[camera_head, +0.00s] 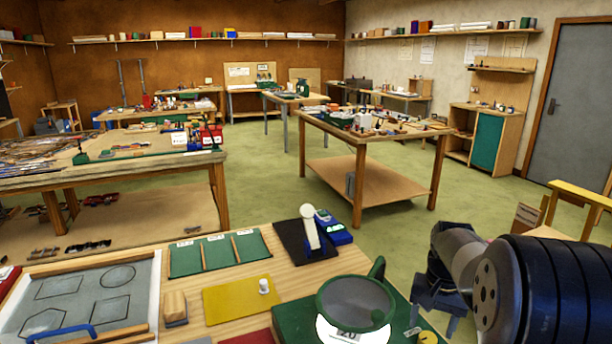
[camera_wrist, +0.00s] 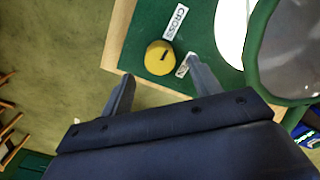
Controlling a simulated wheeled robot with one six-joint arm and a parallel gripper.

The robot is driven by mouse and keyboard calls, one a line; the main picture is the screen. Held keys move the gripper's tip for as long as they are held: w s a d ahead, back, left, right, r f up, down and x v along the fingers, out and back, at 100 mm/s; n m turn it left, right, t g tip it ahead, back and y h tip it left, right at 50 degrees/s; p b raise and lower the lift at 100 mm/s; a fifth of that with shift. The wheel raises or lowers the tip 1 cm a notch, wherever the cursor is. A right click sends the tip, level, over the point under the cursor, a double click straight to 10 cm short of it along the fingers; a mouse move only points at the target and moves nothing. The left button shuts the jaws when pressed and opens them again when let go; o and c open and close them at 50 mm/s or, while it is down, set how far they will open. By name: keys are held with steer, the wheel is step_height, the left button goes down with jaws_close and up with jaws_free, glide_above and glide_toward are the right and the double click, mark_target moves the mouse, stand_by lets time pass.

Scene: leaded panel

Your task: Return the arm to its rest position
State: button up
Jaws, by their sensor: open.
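My arm (camera_head: 540,285) shows at the lower right of the head view, beside the bench's right edge. My gripper (camera_wrist: 160,66) shows in the wrist view with its two fingers spread apart and nothing held between them. A yellow round piece with a dark slot (camera_wrist: 159,57) lies on the green mat (camera_wrist: 138,40) beyond the fingertips. A label reading CROSS (camera_wrist: 175,22) lies beside it. The yellow piece also shows at the bottom edge of the head view (camera_head: 428,338).
A green-rimmed magnifier (camera_head: 355,298) stands over the mat. The near bench (camera_head: 290,275) holds a grey drawing board (camera_head: 85,295), green trays (camera_head: 218,252) and a yellow sheet (camera_head: 240,300). Green floor (camera_head: 400,232) lies beyond; a yellow-railed chair (camera_head: 580,193) stands at right.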

mark_target(429, 337)
step_height(429, 337, down, 4)
steer(key=shift+f, duration=0.1)
stand_by(0.6)
step_height(429, 337, up, 11)
step_height(429, 337, down, 11)
steer(key=shift+f, duration=0.1)
steer(key=m, duration=0.6)
steer(key=shift+m, duration=0.3)
steer(key=m+b, duration=0.1)
steer(key=m, duration=0.5)
step_height(429, 337, up, 11)
